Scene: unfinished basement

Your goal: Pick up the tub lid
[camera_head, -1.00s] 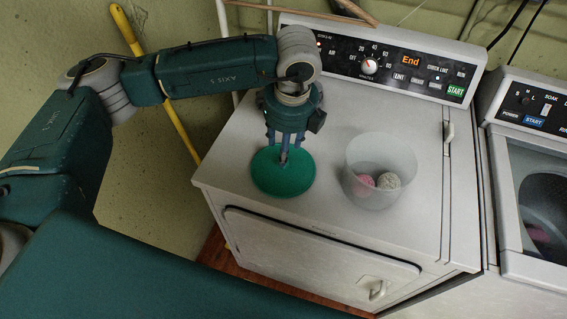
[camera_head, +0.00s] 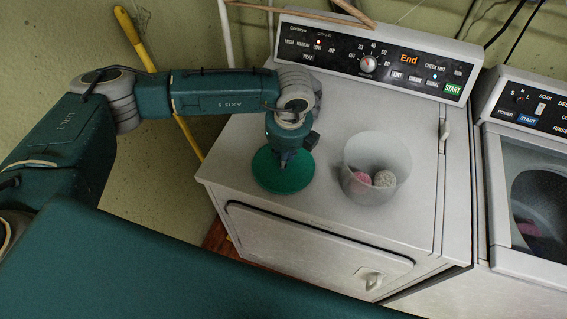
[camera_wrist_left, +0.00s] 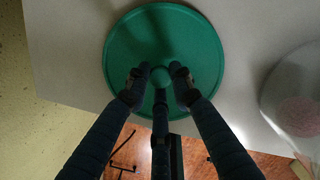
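The tub lid (camera_head: 272,181) is a flat green disc lying on the dryer top near its front left corner. In the left wrist view the lid (camera_wrist_left: 205,38) shows a raised rim and a small round knob (camera_wrist_left: 178,70) near its middle. My left gripper (camera_head: 283,163) is right over the lid, pointing down. In the wrist view its dark fingers (camera_wrist_left: 161,74) are apart around the knob, with green showing between them. Whether any finger touches the knob I cannot tell. The head view hides the knob behind the gripper. My right gripper is not in view.
A translucent tub (camera_head: 377,160) holding a pink ball (camera_head: 362,186) and a whitish ball (camera_head: 385,180) stands right of the lid on the dryer (camera_head: 425,200). The control panel (camera_head: 375,60) rises behind. A washer (camera_head: 540,180) stands to the right.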

